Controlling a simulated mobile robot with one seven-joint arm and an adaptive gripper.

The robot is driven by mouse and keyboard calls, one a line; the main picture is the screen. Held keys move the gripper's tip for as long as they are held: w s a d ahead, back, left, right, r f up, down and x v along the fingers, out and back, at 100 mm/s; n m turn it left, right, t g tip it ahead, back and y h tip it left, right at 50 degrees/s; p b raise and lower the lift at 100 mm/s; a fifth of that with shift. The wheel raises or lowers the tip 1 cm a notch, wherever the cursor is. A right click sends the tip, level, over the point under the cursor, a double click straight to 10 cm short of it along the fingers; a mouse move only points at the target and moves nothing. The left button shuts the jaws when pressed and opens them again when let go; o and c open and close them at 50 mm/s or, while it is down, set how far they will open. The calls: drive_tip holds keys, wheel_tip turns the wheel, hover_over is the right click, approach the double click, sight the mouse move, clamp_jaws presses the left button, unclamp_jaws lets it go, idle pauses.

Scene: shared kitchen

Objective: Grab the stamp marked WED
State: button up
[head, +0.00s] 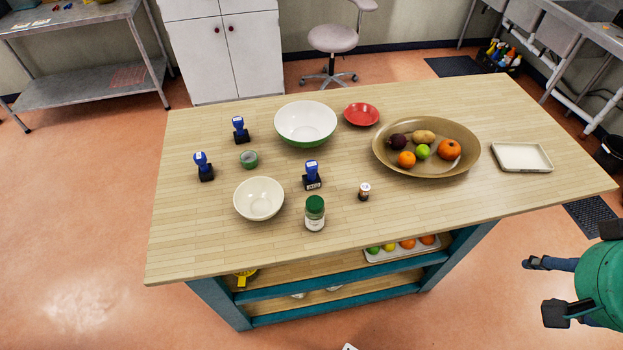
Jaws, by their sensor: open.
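Three blue-and-black stamps stand upright on the wooden table (420,215) in the head view. One is the back stamp (240,130), left of the green-and-white bowl. Another is the left stamp (204,167), near the table's left edge. The third is the middle stamp (312,176), behind the green-lidded jar. A pale label shows on the middle stamp's base. The markings are too small to read, so I cannot tell which says WED. My gripper (541,288) is open and empty at the lower right, off the table's front right side and far from all three stamps.
Near the stamps are a green tape roll (249,159), a cream bowl (259,199), a green-lidded jar (315,214), a small bottle (364,192) and a green-and-white bowl (305,124). A red dish (361,114), fruit platter (384,160) and white tray (522,157) stand farther right. The front right tabletop is clear.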

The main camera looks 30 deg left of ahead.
drive_tip(key=w+a+r+g+p, duration=0.1)
drive_tip(key=w+a+r+p, duration=0.3)
drive_tip(key=w+a, duration=0.7)
drive_tip(key=n+g+p, duration=0.1)
drive_tip(key=g+p, duration=0.2)
drive_tip(key=p, duration=0.7)
hover_over(310, 164)
drive_tip(key=s, duration=0.2)
wheel_tip(310, 164, down, 14)
drive_tip(key=shift+d+f, duration=0.1)
drive_tip(key=shift+d, duration=0.05)
drive_tip(key=shift+w+f+b, duration=0.1)
drive_tip(key=shift+w+f, duration=0.1)
drive_tip(key=shift+f, duration=1.2)
drive_tip(key=shift+w+f+b, duration=0.15)
drive_tip(key=shift+w+f, duration=0.1)
drive_tip(key=shift+f, duration=1.15)
drive_tip(key=shift+w+f+b, duration=0.1)
drive_tip(key=shift+w+f, duration=0.1)
drive_tip(key=shift+f, duration=1.2)
